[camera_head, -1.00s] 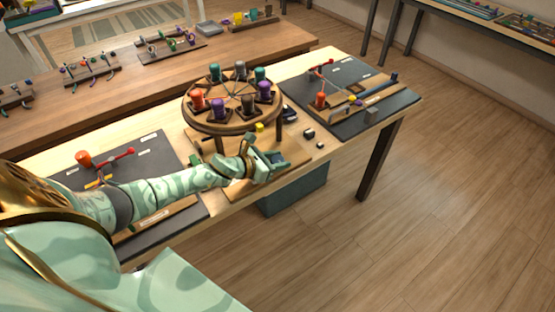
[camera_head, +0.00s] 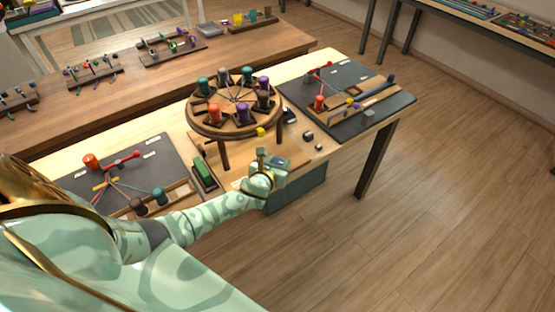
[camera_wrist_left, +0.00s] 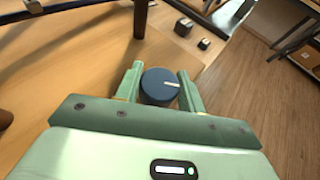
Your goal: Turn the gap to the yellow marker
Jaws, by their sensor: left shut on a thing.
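A round wooden braiding disc (camera_head: 193,117) stands on legs on the table and carries a ring of several coloured bobbins. The ring's gap is on the left side, between a teal bobbin (camera_head: 204,86) and the orange bobbin (camera_head: 215,113). A yellow marker (camera_head: 261,132) shows at the disc's front right, away from the gap. My left gripper (camera_head: 268,172) is at the table's front edge, below the disc. In the left wrist view its fingers are shut on a dark round knob (camera_wrist_left: 159,86) with a white line pointing right. My right gripper is not in view.
A dark mat with bobbins and cords (camera_head: 152,160) lies to the left and another mat (camera_head: 393,107) to the right. A green block (camera_head: 204,174) and small dark blocks (camera_head: 308,135) lie near the disc. A grey-blue bin (camera_head: 300,192) is below the front edge.

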